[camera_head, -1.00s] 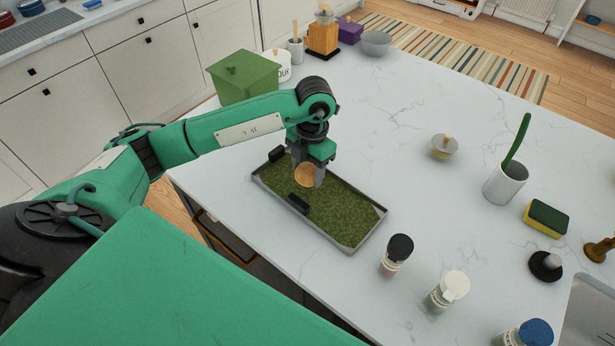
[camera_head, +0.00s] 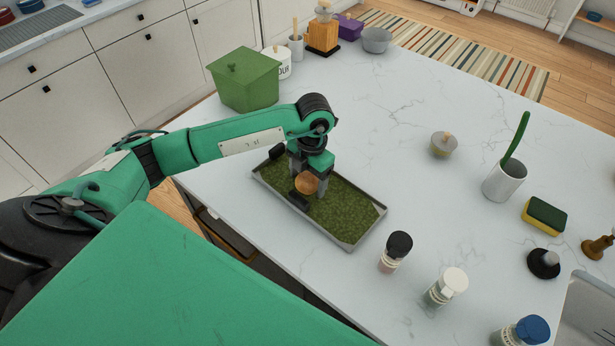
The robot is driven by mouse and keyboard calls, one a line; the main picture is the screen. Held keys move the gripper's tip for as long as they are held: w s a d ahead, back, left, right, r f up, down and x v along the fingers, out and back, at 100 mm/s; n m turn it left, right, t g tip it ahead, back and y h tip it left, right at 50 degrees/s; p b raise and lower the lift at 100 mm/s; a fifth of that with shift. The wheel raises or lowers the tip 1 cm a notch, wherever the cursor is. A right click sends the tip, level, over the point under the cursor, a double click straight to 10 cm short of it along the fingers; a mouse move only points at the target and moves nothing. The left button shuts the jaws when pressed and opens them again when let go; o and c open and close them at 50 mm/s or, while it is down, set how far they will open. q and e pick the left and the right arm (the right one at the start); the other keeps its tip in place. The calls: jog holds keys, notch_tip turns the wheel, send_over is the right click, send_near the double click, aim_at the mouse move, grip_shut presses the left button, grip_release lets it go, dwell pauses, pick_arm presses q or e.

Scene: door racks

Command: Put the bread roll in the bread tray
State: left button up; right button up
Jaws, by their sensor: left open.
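The bread roll (camera_head: 306,183) is a small round tan thing at the left part of the tray, between the fingers of my left gripper (camera_head: 308,187). The gripper points down with its fingers open on either side of the roll. Whether the roll rests on the tray floor is hard to tell. The bread tray (camera_head: 345,242) is a shallow grey rectangle with a mottled green inside, on the white counter. My right gripper is not in view.
A green lidded box (camera_head: 245,82) stands behind my left arm. A black-capped jar (camera_head: 396,251) and a white-capped jar (camera_head: 446,286) stand right of the tray. A sponge (camera_head: 544,216) and a white cup (camera_head: 503,181) are farther right. The counter's middle is clear.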

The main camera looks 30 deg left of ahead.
pick_arm(q)
jog(key=shift+r, duration=0.25)
jog(key=r+b, duration=0.1)
jog(key=r, duration=0.2)
jog(key=w+r+b, duration=0.1)
jog(key=r, duration=0.2)
jog(key=r+b, duration=0.1)
jog(key=r, duration=0.3)
jog(key=shift+w+d+r, duration=0.1)
jog(key=shift+w, duration=0.05)
jog(key=shift+r, duration=0.75)
jog(key=shift+r, duration=0.1)
